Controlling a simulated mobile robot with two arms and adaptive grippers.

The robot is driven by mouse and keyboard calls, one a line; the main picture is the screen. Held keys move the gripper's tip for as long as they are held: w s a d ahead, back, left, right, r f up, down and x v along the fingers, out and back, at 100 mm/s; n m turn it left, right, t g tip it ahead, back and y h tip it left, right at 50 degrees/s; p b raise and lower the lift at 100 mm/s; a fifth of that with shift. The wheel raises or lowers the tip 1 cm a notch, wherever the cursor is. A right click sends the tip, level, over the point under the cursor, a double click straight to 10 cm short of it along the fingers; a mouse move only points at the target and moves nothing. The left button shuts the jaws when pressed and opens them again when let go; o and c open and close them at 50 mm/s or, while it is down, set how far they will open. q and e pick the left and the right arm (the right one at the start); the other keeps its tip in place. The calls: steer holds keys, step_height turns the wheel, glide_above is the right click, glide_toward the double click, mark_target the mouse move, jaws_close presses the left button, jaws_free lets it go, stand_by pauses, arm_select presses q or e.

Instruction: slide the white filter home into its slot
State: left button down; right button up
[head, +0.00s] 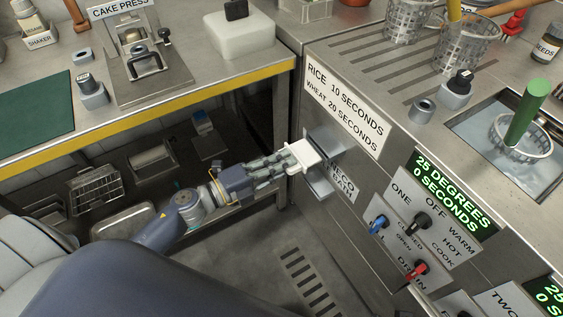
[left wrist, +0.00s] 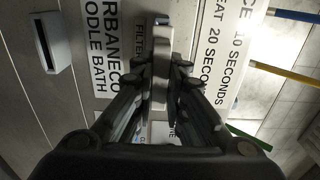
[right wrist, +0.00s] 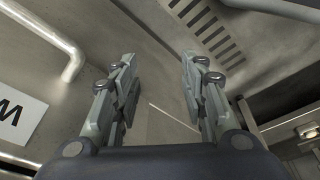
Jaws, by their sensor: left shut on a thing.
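The white filter (head: 306,153) is a small pale block at the front of the machine. My left gripper (head: 290,160) is shut on it. In the left wrist view the filter (left wrist: 161,68) stands edge-on between the fingers, beside a label reading FILTER (left wrist: 139,42). A grey metal housing (head: 327,140) on the machine front sits just behind the filter in the head view. The filter's far end and any slot there are hidden, so I cannot tell whether it has entered. My right gripper (right wrist: 160,95) is open and empty.
The machine's front panel (head: 405,220) carries knobs and a green display (head: 450,190) to the right. A counter with a yellow edge (head: 150,110) stands left, over a shelf. A box with a dark slit (left wrist: 45,48) shows in the left wrist view. Floor below is clear.

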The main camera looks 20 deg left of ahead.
mark_target(297, 156)
steer(key=shift+r, duration=0.15)
steer(key=shift+w, duration=0.1)
steer(key=shift+f, duration=0.6)
arm_select(q)
steer(key=shift+w+d, duration=0.1)
steer(key=shift+w, duration=0.1)
arm_select(e)
steer(key=shift+r, duration=0.1)
arm_select(q)
steer(key=shift+w+d, duration=0.1)
steer(key=shift+w+d+p, duration=0.3)
steer(key=shift+w+p, duration=0.05)
steer(key=shift+w, duration=0.05)
arm_select(e)
steer(key=shift+s+f, duration=0.3)
steer(key=shift+f, duration=0.4)
arm_select(q)
steer(key=shift+w+d, duration=0.15)
arm_select(e)
steer(key=shift+f, duration=0.15)
arm_select(q)
steer(key=shift+x, duration=0.85)
arm_select(e)
steer(key=shift+f, duration=0.5)
